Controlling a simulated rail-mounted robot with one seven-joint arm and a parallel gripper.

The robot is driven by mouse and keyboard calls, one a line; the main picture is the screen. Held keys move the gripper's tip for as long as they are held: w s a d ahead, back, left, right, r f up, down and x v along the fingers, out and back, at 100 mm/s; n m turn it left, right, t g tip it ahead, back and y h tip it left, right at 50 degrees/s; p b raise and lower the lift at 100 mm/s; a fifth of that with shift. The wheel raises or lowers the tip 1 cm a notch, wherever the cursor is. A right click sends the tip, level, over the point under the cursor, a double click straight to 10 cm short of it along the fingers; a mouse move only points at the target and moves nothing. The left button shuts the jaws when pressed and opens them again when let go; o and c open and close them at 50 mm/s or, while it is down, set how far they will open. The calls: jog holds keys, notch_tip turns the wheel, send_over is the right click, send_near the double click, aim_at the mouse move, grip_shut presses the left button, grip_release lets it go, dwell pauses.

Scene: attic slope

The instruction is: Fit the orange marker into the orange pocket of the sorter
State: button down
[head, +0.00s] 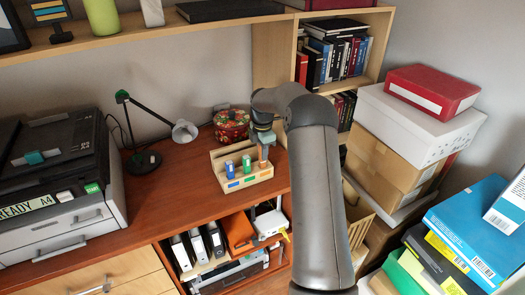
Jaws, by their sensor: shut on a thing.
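The sorter (217,174) is a light wooden rack on the red-brown desk, with small coloured labels along its front. A blue marker (229,169) stands in its left pocket and a marker with a green top (247,164) stands beside it in the middle. My gripper (264,150) points down over the right end of the sorter. It is shut on the orange marker, which is small and mostly hidden by the fingers here. Whether the marker's lower end is inside the right pocket or just above it I cannot tell.
A red patterned tin (231,124) stands close behind the sorter. A desk lamp (184,131) and a printer (60,185) stand to the left. A shelf (180,29) runs above. Stacked boxes (420,120) are at the right.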

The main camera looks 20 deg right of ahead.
aim_at(263, 168)
jog(key=shift+f+b, duration=1)
jog(key=shift+f, duration=0.8)
jog(key=c, duration=1.2)
grip_release()
notch_tip(263, 168, up, 17)
jog(key=shift+r+b, duration=0.2)
jog(key=shift+b, duration=0.7)
